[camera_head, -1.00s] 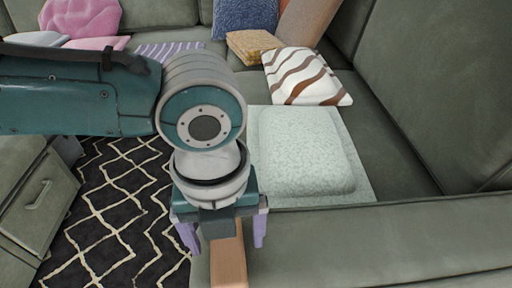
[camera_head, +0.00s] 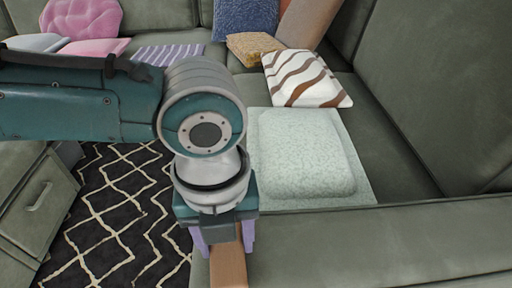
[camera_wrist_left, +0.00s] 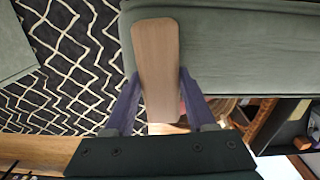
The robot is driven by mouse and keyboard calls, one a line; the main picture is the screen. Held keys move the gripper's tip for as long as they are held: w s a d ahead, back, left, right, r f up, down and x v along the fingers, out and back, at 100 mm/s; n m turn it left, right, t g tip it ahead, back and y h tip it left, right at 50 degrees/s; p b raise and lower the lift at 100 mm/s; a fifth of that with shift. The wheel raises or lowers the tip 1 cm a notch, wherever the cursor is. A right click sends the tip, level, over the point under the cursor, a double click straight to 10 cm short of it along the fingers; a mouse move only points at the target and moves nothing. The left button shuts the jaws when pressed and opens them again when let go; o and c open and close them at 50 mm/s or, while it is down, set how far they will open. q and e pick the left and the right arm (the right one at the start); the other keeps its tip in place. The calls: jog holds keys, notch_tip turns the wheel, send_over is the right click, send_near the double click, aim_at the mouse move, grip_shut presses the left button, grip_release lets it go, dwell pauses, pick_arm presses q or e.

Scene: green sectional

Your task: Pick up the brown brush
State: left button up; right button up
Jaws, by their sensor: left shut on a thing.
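The brown brush (camera_head: 229,270) shows as a flat wooden bar at the bottom of the head view, on or just over the end of the sofa arm. In the left wrist view, its smooth, rounded wooden face (camera_wrist_left: 156,50) runs between the fingers. My left gripper (camera_head: 223,247) points down, its purple fingers shut on the brush from both sides. The gripper body hides the brush's far end in the head view. In the left wrist view, the gripper (camera_wrist_left: 159,82) has one finger along each edge of the brush. My right gripper is not in view.
The green sofa arm (camera_head: 380,245) runs to the right of the brush. A pale green cushion (camera_head: 305,155) and a brown-striped pillow (camera_head: 305,77) lie on the seat. A patterned dark rug (camera_head: 115,215) covers the floor at left, beside a drawer cabinet (camera_head: 35,205).

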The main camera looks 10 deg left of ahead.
pick_arm(q)
grip_shut()
jog(key=shift+r, duration=0.5)
notch_tip(320, 180, up, 19)
jog(key=p, duration=0.6)
